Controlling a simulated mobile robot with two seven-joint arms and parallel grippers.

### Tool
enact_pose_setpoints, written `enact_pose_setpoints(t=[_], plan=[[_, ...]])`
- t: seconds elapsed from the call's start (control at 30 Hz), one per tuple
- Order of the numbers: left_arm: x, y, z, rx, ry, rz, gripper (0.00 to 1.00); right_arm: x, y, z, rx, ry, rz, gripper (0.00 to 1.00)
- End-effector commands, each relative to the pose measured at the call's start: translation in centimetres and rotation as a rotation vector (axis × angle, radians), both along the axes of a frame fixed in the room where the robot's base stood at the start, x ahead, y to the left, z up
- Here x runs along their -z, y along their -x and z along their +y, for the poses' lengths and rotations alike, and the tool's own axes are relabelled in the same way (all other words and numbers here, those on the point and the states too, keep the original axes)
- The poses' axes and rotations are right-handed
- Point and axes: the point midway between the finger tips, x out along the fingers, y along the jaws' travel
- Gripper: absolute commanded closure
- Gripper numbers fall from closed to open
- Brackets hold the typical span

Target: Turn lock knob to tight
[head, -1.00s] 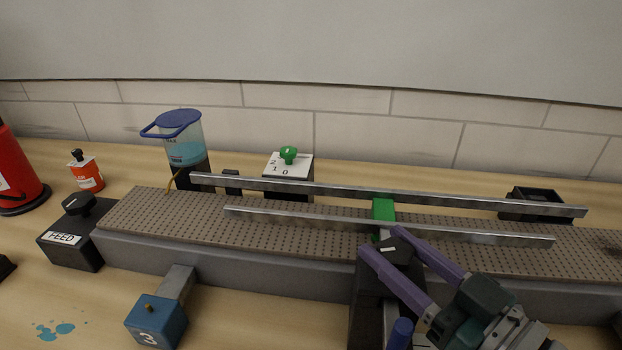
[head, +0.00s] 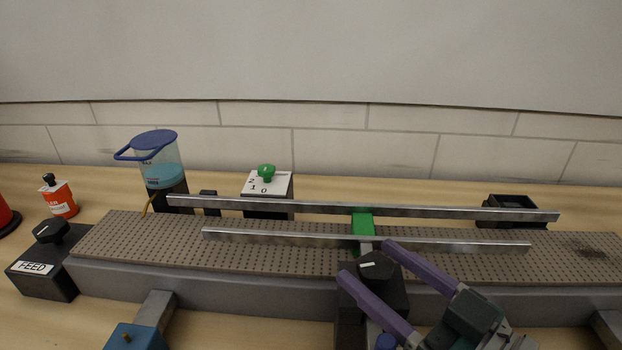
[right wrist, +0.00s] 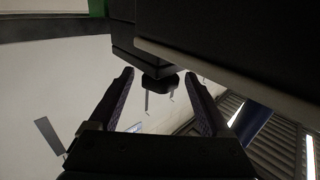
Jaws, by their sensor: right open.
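The lock knob (head: 375,264) is a black knob with a white pointer mark on a dark block (head: 393,292) at the conveyor's near side. The mark lies roughly sideways. My right gripper (head: 364,259) is open, its two purple fingers on either side of the knob, apart from closing on it. In the right wrist view my right gripper (right wrist: 163,78) shows open fingers with a small dark knob-like shape (right wrist: 160,84) between them, beneath a dark block. Whether either finger touches the knob I cannot tell. My left gripper is not in view.
Two metal guide rails (head: 300,236) run above the perforated conveyor (head: 150,236), joined to a green block (head: 362,228). A FEED box (head: 40,276) stands left, a blue-lidded jug (head: 160,172) and green-knobbed dial box (head: 268,206) behind. A black tray (head: 512,210) is at the back right.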

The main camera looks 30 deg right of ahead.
Motion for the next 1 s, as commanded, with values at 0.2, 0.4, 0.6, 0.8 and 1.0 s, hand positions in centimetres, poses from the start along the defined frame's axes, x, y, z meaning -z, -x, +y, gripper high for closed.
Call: enact_pose_setpoints(t=[0.2,0.4,0.6,0.8,1.0], plan=[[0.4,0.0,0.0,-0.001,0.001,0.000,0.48,0.2,4.4,-0.9,-0.001,0.001,0.006,0.18],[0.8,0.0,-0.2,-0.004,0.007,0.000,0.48,0.2,7.6,-1.6,0.000,0.000,0.004,0.18],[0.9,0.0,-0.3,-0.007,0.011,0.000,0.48,0.0,8.8,-1.8,0.001,0.000,0.001,0.18],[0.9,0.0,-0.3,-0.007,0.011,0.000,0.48,0.0,8.8,-1.8,0.001,0.000,0.000,0.18],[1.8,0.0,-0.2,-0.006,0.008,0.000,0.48,-0.5,7.8,-2.0,-0.062,-0.002,-0.038,0.18]])
